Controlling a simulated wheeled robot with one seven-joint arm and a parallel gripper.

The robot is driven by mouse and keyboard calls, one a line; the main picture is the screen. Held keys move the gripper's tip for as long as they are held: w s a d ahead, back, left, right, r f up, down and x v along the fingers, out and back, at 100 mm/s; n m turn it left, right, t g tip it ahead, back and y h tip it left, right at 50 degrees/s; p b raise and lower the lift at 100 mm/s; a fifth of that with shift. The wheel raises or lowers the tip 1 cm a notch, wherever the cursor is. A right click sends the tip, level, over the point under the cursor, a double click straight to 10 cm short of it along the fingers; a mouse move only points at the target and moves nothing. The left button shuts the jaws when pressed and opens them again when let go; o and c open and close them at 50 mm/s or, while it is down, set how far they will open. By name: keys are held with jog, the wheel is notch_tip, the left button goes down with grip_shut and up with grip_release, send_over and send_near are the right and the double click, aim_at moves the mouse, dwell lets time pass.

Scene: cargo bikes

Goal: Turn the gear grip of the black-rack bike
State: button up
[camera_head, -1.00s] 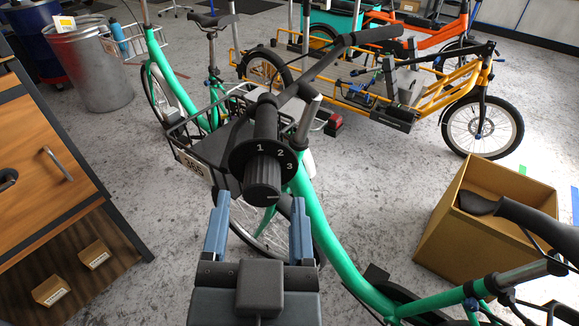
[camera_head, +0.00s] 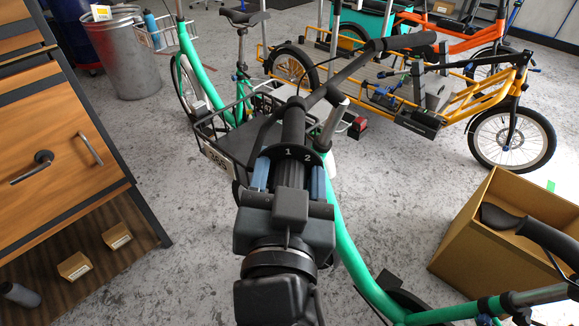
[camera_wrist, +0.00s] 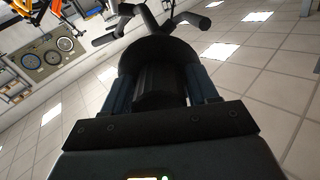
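The gear grip (camera_head: 290,174) of the bike with the black front rack is a dark ribbed cylinder at the handlebar end, behind a black disc (camera_head: 296,153) marked 1 and 2. My gripper (camera_head: 290,180) reaches over it, with one blue finger on each side. The fingers look open, with narrow gaps beside the grip; contact is unclear. In the wrist view the gear grip (camera_wrist: 160,84) stands between the fingers (camera_wrist: 160,92), with the disc behind. The gripper body hides the grip's near end and its mark. The black rack (camera_head: 237,140) is just beyond.
A cardboard box (camera_head: 505,245) stands at the right, near another dark handlebar grip (camera_head: 550,240). A wooden drawer cabinet (camera_head: 65,145) stands at the left. A yellow cargo bike (camera_head: 440,95) is behind. Grey floor (camera_head: 175,285) is bare between cabinet and bike.

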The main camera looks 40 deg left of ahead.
jog(key=c, duration=0.8)
jog(key=shift+n, duration=0.3)
jog(key=n+p, duration=0.2)
jog(key=n, duration=0.2)
jog(key=shift+n+p, duration=0.75)
jog(key=shift+n, duration=1.25)
jog(key=shift+s, duration=0.1)
jog(key=o, duration=1)
jog(key=shift+o, duration=0.2)
